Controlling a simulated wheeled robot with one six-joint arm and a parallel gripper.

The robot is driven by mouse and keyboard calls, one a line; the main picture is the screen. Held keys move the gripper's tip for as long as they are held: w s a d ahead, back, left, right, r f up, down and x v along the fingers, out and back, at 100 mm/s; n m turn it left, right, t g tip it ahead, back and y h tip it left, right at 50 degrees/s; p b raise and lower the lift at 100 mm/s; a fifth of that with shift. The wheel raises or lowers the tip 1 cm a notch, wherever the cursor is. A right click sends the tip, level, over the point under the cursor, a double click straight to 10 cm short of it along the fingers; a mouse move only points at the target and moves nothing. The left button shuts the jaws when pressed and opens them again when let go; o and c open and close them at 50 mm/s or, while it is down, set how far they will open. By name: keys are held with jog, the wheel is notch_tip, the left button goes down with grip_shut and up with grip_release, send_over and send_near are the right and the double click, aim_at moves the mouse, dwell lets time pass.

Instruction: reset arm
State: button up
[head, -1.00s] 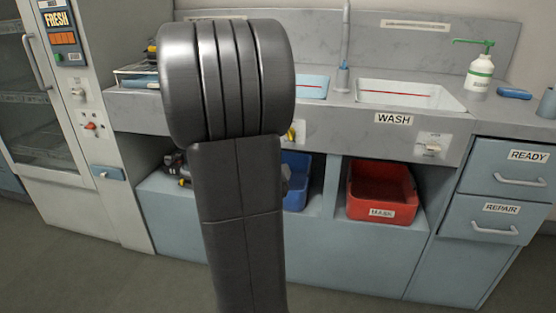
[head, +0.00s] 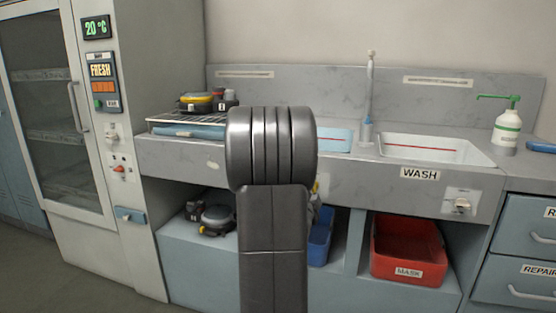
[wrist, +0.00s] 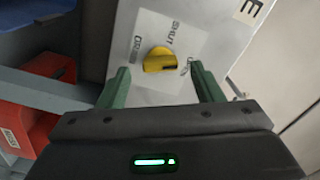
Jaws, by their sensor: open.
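My gripper (wrist: 160,87) shows in the wrist view with its two green fingers spread apart and nothing between them. Beyond the fingertips is a yellow knob (wrist: 159,60) on a white plate marked SHUT, fixed to a pale grey panel. The knob lies in line with the gap between the fingers, and I cannot tell how far off it is. In the head view my dark arm stands in the middle and hides the gripper and part of the counter.
A sink counter with a WASH basin (head: 435,150) spans the back. Below it are a red MASK bin (head: 408,250) and a blue bin (head: 320,237). A drying cabinet (head: 60,120) stands left, drawers (head: 520,240) right. A soap bottle (head: 507,128) stands on the counter.

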jog(key=shift+p+x, duration=0.55)
jog(key=shift+x, duration=0.3)
jog(key=shift+n, duration=0.3)
jog(key=shift+f+b, duration=0.15)
jog(key=shift+b, duration=0.4)
